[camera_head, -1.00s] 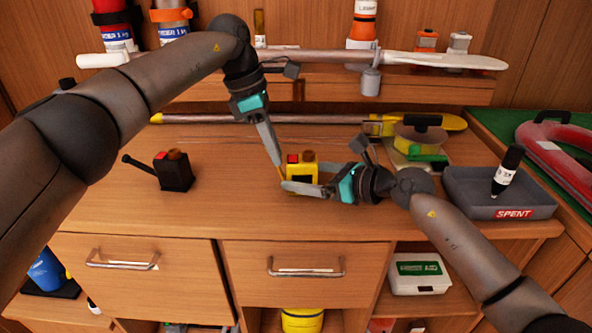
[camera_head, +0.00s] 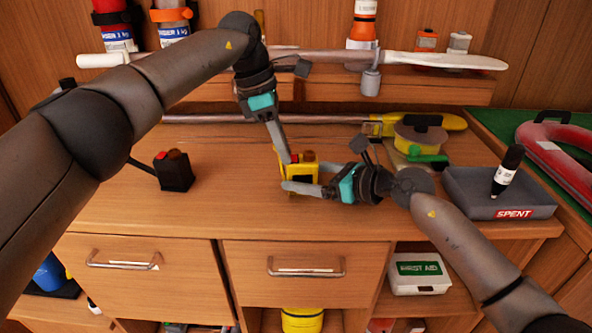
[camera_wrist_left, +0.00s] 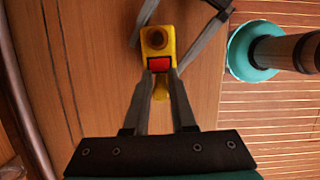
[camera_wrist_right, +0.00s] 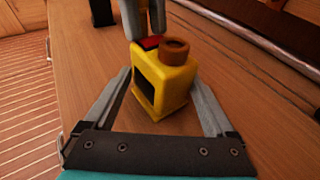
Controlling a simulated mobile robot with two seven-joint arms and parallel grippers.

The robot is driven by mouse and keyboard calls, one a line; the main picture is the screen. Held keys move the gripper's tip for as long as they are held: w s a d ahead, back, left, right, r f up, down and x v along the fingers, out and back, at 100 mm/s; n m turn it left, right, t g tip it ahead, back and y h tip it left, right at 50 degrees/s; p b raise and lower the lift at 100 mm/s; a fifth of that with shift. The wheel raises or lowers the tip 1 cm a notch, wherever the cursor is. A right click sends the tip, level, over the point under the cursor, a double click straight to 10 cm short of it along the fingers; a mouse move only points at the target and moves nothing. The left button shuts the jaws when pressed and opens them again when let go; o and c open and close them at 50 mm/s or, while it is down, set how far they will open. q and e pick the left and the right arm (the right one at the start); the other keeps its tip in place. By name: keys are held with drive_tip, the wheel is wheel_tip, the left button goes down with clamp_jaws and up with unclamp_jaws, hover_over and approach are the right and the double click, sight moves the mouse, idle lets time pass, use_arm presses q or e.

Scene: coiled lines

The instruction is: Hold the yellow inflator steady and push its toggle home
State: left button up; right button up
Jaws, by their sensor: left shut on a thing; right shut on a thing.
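The yellow inflator (camera_head: 302,174) stands upright on the wooden bench top, with a red square and a brown round cap on top. My right gripper (camera_head: 302,189) is shut on its body; in the right wrist view the fingers flank the inflator (camera_wrist_right: 166,82). My left gripper (camera_head: 286,163) comes down from above at the inflator's left side. In the left wrist view its fingers (camera_wrist_left: 160,77) are closed around the yellow toggle (camera_wrist_left: 160,90), beside the red square. The fingers hide part of the toggle, so how far in it sits cannot be told.
A yellow-handled pole (camera_head: 440,121) lies behind. Bare bench lies between the dark box and the inflator.

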use_arm(q)
drive_tip(key=o, duration=0.7)
drive_tip(key=shift+s+d, duration=0.1)
drive_tip(key=shift+d, duration=0.1)
wheel_tip(320, 180, up, 5)
drive_tip(key=shift+a, duration=0.1)
drive_tip(key=shift+r, duration=0.1)
drive_tip(key=shift+v, duration=3.65)
use_arm(e)
drive_tip(key=o, duration=0.9)
